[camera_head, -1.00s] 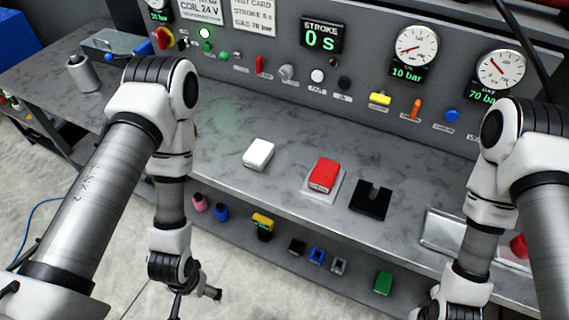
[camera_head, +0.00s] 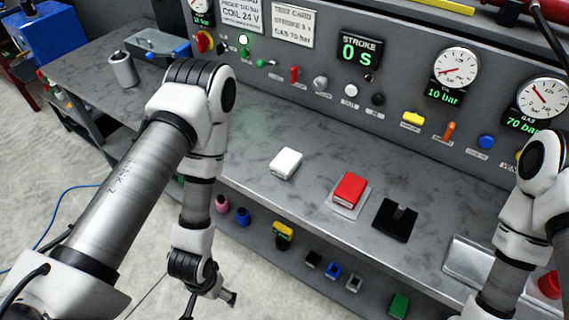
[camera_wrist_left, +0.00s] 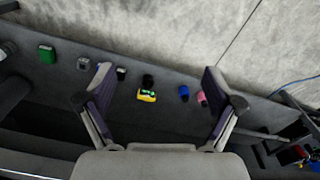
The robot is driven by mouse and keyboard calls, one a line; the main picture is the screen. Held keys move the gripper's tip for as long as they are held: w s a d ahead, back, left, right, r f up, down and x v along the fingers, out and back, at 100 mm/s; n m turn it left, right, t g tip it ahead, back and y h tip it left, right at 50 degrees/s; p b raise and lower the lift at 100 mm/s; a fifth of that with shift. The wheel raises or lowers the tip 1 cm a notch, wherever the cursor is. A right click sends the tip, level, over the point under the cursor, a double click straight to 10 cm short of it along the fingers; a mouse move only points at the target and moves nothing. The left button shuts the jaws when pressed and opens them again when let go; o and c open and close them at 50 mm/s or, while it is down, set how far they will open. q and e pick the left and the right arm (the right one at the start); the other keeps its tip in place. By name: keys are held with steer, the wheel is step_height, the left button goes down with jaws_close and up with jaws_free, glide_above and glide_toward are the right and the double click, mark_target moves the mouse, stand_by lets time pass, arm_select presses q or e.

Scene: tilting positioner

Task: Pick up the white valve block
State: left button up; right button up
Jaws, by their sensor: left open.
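The white valve block (camera_head: 286,162) lies on the grey bench top (camera_head: 262,205), left of the red block (camera_head: 349,188). Nothing touches it. My left gripper (camera_head: 208,305) hangs low in front of the bench, below the bench top and well apart from the white block. In the left wrist view its two fingers (camera_wrist_left: 160,90) are spread with nothing held between them; the white block does not show there. My right arm is at the right edge of the head view, and its gripper is out of the picture.
A black slotted block (camera_head: 395,220) and a metal tray (camera_head: 468,262) stand right of the red block. A lower shelf holds several small coloured parts, including a yellow-topped one (camera_head: 283,234). A panel with gauges (camera_head: 455,66) rises behind. A metal cylinder (camera_head: 122,70) stands at the left.

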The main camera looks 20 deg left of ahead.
stand_by(0.4)
arm_select(q)
steer(key=shift+o, duration=0.5)
steer(key=m+t+h+b, duration=0.3)
steer(key=t+b, duration=0.9)
steer(key=b, duration=0.1)
glide_toward(284, 161)
steer(key=f, duration=0.5)
steer(key=shift+s+d, duration=0.15)
steer(key=shift+s, duration=0.1)
steer(key=r, duration=0.1)
steer(key=w+r, duration=0.1)
steer(key=r+t, duration=0.1)
steer(key=shift+w+r+h+b, duration=0.15)
steer(key=shift+w+h+b, duration=0.15)
steer(key=shift+w+b, duration=0.05)
steer(key=p+x, duration=0.2)
steer(key=x, duration=0.5)
steer(key=shift+w+p, duration=0.15)
steer(key=shift+p, duration=0.15)
jaws_close()
